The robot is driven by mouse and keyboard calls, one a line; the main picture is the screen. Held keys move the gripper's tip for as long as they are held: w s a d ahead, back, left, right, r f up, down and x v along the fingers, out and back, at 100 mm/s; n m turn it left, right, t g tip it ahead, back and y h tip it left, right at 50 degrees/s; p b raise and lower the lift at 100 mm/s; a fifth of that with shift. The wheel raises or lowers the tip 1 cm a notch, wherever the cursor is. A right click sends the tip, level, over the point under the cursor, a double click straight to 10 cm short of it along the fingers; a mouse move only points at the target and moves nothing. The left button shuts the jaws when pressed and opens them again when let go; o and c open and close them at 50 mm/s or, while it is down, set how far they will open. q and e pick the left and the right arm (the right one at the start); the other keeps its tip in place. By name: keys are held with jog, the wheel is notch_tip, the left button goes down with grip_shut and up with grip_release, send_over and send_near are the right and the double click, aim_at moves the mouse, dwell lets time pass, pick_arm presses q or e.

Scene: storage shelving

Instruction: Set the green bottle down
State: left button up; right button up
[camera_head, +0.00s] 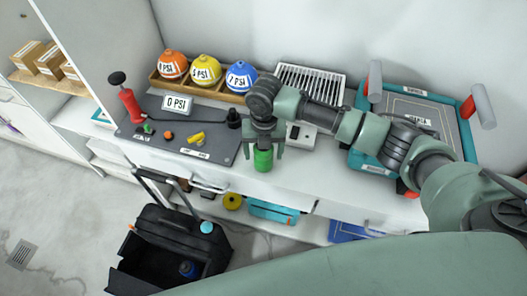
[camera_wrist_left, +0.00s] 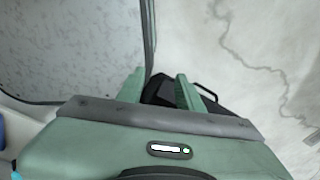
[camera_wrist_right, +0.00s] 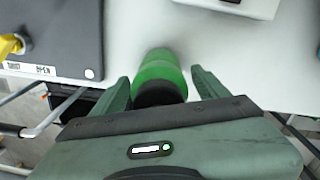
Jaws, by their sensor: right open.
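The green bottle (camera_head: 263,159) is at the front part of the white counter, right of the dark grey panel. My right gripper (camera_head: 264,150) is above and around it, one finger on each side. In the right wrist view the green bottle (camera_wrist_right: 160,68), with its black end toward me, lies between the spread fingers of the right gripper (camera_wrist_right: 163,88). Gaps show beside it, so the gripper is open. The bottle's base appears to be on the counter. My left gripper (camera_wrist_left: 161,88) is open and empty, pointing at the floor and a black case (camera_wrist_left: 165,90).
The dark grey panel (camera_head: 215,149) with a red pump (camera_head: 131,105) is to the left. Orange, yellow and blue balls (camera_head: 205,70) sit in a wooden rack behind. A teal-edged case (camera_head: 467,140) is at right. An open black toolbox (camera_head: 150,262) stands on the floor below.

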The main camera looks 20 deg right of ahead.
notch_tip(320, 180, up, 12)
jog(key=shift+f+b, duration=0.1)
jog(key=shift+b, duration=0.5)
